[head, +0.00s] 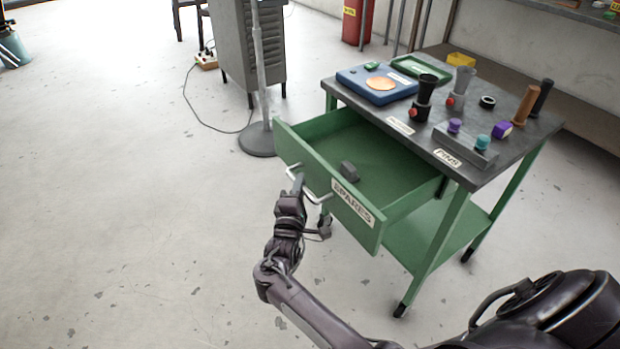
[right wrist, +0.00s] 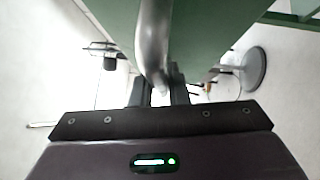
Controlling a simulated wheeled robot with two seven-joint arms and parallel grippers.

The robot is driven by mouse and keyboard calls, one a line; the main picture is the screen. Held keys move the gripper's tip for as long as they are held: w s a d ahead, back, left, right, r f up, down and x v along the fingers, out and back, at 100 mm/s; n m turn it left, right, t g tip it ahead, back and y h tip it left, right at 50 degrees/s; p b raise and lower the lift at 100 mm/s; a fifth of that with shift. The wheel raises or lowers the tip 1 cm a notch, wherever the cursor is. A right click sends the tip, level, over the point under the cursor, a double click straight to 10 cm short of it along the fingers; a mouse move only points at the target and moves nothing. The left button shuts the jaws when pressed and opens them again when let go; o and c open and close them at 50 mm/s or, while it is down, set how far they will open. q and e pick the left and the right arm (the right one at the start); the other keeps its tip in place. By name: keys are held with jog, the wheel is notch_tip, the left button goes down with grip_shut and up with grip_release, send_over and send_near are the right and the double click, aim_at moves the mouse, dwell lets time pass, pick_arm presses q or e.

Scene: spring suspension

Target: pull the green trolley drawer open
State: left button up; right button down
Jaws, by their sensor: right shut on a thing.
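The green trolley drawer (head: 330,190) stands well out of the trolley in the head view, with its inside showing. A small dark grey block (head: 349,171) lies in it, and its front has a SPARES label. A silver bar handle (head: 318,198) runs along the drawer front. My right gripper (head: 298,184) is at the left part of this handle, shut on it. In the right wrist view the handle (right wrist: 153,45) runs down between the two dark fingers (right wrist: 160,95), with the green drawer front behind. The fingertips are partly hidden. My left gripper is not in view.
A stand with a round base (head: 257,139) and a grey cabinet (head: 248,50) stand behind.

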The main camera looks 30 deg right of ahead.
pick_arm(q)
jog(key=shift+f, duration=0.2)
pick_arm(e)
jog(key=shift+a, duration=0.5)
jog(key=c, duration=1.4)
grip_release()
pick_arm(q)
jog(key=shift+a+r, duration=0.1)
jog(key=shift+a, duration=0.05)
pick_arm(e)
jog(key=shift+s+f, duration=0.1)
